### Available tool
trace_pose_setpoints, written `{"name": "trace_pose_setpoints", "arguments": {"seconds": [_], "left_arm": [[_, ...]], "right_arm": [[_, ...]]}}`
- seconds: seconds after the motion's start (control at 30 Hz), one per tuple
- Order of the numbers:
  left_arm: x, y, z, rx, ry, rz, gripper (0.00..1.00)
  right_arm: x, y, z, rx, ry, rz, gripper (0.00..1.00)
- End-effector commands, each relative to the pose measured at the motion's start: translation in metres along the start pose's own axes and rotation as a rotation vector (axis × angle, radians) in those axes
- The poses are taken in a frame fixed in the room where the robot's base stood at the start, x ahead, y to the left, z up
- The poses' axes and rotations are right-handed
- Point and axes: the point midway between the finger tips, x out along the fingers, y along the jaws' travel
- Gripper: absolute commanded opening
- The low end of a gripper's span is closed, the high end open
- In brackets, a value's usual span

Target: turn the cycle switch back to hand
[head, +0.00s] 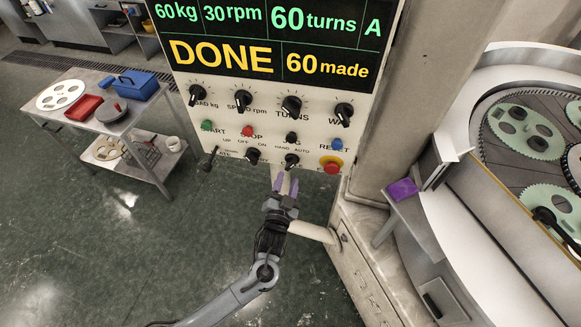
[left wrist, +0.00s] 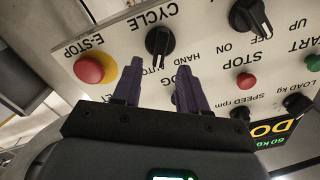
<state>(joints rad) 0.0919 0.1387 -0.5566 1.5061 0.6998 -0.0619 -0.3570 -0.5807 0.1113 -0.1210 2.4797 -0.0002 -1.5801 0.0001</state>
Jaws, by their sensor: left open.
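The cycle switch is a black knob (head: 291,160) low on the control panel; in the left wrist view the knob (left wrist: 159,40) sits beside the word CYCLE. Its grip bar points toward the AUTO side; that label is partly hidden by a finger, while HAND reads clearly. My left gripper (head: 285,180) is just below the knob in the head view. In the left wrist view its two purple fingers (left wrist: 159,68) are open and empty, with tips short of the knob and to either side of its line. My right gripper is in neither view.
A red-and-yellow E-stop (left wrist: 95,68) is close beside the left fingers; another black knob (left wrist: 250,17) is on the other side. The panel's display (head: 270,40) reads DONE, 60 made. A lapping machine (head: 475,170) stands at right, a table (head: 105,122) at left.

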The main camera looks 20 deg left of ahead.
Motion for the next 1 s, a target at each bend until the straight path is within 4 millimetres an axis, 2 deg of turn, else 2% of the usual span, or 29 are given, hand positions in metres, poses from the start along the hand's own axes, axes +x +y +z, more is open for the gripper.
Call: {"name": "trace_pose_setpoints", "arguments": {"seconds": [0.03,0.2,0.4,0.8,0.87,1.0], "left_arm": [[0.010,-0.001,-0.002,0.002,0.001,-0.001,0.43],[0.035,-0.001,-0.001,0.001,0.000,-0.001,0.43],[0.052,0.000,-0.001,-0.001,0.000,0.000,0.43],[0.057,0.000,0.000,-0.001,-0.001,0.000,0.43],[0.057,0.000,0.000,-0.001,-0.001,0.000,0.35],[0.057,0.000,0.000,-0.001,-0.001,0.000,0.13]], "right_arm": [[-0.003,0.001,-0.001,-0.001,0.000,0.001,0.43],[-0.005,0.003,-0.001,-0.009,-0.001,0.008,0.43],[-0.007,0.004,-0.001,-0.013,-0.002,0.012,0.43],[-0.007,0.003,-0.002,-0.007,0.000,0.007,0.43],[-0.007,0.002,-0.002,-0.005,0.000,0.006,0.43],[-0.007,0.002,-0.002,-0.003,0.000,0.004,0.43]]}}
